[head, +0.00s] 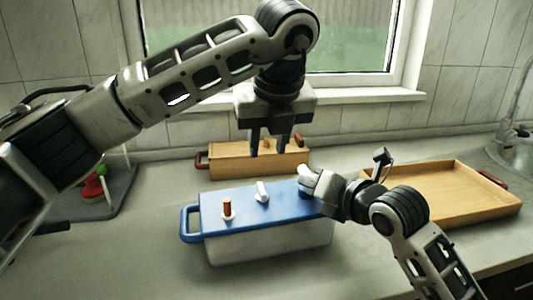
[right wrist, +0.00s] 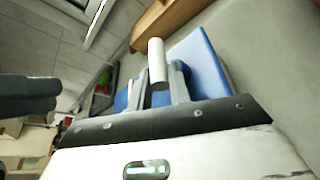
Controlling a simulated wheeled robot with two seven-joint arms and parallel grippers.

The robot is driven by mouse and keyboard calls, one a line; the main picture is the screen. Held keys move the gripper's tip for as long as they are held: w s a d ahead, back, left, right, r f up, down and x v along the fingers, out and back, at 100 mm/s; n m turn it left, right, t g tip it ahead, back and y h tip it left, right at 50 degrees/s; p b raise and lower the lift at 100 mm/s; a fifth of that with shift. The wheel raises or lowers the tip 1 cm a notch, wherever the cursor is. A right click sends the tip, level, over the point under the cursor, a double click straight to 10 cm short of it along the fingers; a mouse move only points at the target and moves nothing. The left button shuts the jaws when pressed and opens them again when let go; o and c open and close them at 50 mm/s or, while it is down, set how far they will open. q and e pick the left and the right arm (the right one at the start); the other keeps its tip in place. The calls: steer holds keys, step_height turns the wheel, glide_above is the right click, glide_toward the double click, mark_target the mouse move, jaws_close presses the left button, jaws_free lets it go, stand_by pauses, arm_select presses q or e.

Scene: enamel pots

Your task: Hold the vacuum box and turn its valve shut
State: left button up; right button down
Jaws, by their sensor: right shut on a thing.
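The vacuum box (head: 270,245) has a pale body, a blue lid and a blue side handle (head: 188,223) at its left. An orange-red knob (head: 227,208) and a short white lever (head: 262,191) stand on the lid. My right gripper (head: 308,181) is at the lid's right end. In the right wrist view its fingers are shut on a white cylinder (right wrist: 156,60), with the blue lid (right wrist: 203,65) beyond; I cannot tell whether this is the valve. My left gripper (head: 268,143) hangs above and behind the lid, fingers apart and empty.
A wooden box (head: 230,162) with a dark handle stands behind the vacuum box. A wooden tray (head: 450,205) lies to the right, near the sink (head: 510,150). A dark board with red and green items (head: 98,186) is at the left. The front counter is clear.

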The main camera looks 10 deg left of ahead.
stand_by(0.3)
steer(key=c, duration=1.2)
jaws_free()
steer(key=v, duration=1.2)
step_height(320, 180, up, 6)
steer(key=p, duration=0.7)
